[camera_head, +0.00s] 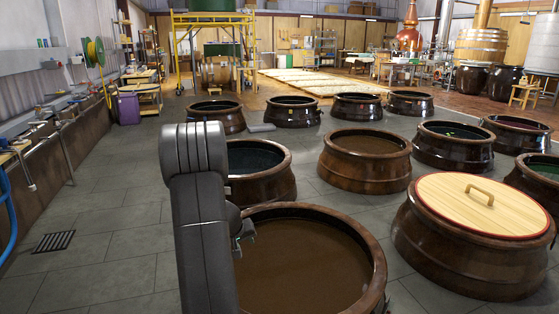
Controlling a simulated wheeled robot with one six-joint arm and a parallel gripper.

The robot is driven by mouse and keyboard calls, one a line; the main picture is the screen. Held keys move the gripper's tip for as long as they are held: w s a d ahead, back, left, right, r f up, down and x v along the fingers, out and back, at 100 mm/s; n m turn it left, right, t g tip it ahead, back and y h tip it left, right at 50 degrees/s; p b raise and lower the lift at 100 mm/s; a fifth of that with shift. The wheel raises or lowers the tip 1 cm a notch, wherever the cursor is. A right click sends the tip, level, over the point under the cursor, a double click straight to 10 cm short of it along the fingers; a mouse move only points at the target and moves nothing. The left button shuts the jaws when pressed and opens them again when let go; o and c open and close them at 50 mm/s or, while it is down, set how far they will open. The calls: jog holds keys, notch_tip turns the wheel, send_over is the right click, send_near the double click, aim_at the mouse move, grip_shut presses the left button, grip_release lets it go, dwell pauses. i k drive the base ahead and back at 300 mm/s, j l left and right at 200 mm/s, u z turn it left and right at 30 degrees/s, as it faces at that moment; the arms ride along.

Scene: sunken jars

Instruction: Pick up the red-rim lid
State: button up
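The red-rim lid (452,198) is a round, pale wooden disc with a thin red edge and a raised bar handle (480,194). It lies flat on top of a brown jar (455,258) at the right front and covers its mouth. My gripper (245,234) is partly hidden behind my dark arm, above the left part of the open front jar. It is well to the left of the lid and apart from it. It is too small and too covered to tell whether it is open or shut.
An open jar (371,270) of brown liquid stands in front, left of the lidded jar. Several more open jars stand in rows behind, including one with brown liquid (366,142). Grey tiled floor (110,220) is clear at left, with a drain grate (54,241).

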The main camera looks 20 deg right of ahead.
aim_at(479, 205)
jog(key=i+l, duration=0.15)
jog(key=l, duration=3.25)
jog(key=i+l+u, duration=0.1)
jog(key=l, duration=3.25)
